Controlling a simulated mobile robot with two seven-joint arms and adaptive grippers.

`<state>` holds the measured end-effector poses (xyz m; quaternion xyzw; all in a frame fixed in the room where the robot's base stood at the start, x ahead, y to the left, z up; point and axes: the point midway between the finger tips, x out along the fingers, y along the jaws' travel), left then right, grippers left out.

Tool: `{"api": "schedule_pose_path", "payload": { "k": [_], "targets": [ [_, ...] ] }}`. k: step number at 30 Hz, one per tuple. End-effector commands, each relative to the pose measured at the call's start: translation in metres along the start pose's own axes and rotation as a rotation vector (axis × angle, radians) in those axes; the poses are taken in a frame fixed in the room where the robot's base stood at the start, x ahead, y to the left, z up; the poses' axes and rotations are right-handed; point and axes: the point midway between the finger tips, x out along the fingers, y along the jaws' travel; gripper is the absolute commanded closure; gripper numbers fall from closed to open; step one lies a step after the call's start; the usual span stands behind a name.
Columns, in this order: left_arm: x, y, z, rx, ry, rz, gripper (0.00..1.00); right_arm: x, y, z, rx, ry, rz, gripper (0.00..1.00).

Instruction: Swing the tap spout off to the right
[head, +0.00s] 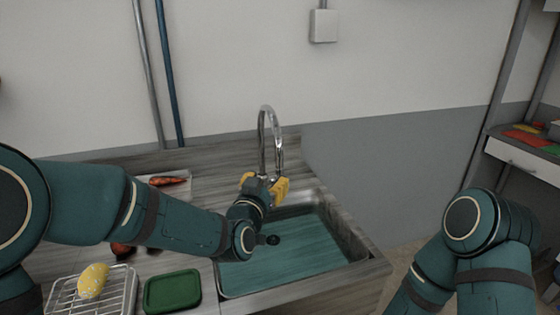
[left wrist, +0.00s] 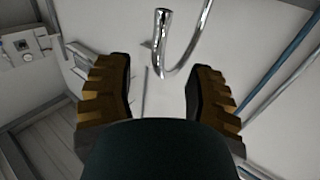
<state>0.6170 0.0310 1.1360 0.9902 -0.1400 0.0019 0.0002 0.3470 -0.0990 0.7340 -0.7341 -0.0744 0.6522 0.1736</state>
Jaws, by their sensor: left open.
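The chrome tap spout (head: 272,125) rises behind the sink as a tall arch, with its free end hanging toward the sink. In the left wrist view the spout (left wrist: 162,35) hangs beyond the fingertips, its end above the gap between them. My left gripper (head: 265,186) has yellow fingers and is in front of the tap, below the arch, over the sink's back left corner. In the left wrist view the left gripper (left wrist: 158,88) is open, with nothing between its fingers. The tap's base is hidden behind the gripper. My right gripper is out of view; only its arm shows at right.
The sink (head: 300,250) is a steel basin with teal showing inside. On the left of the counter are a wire rack (head: 120,290) with a yellow lemon-like item (head: 92,280), a green container (head: 172,291) and a tray with a carrot-like item (head: 168,181). The wall is behind.

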Motion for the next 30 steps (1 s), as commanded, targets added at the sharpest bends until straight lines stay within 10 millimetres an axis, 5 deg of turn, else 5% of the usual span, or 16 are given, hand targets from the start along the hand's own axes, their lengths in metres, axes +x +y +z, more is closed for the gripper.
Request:
{"api": "schedule_pose_path", "payload": {
  "k": [15, 30],
  "targets": [
    [0.091, 0.0, 0.002, -0.001, -0.002, 0.0, 0.47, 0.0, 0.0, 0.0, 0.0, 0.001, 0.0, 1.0],
    [0.106, 0.0, 0.001, -0.001, -0.002, 0.001, 0.47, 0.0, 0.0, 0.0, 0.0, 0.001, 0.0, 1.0]
  ]
}}
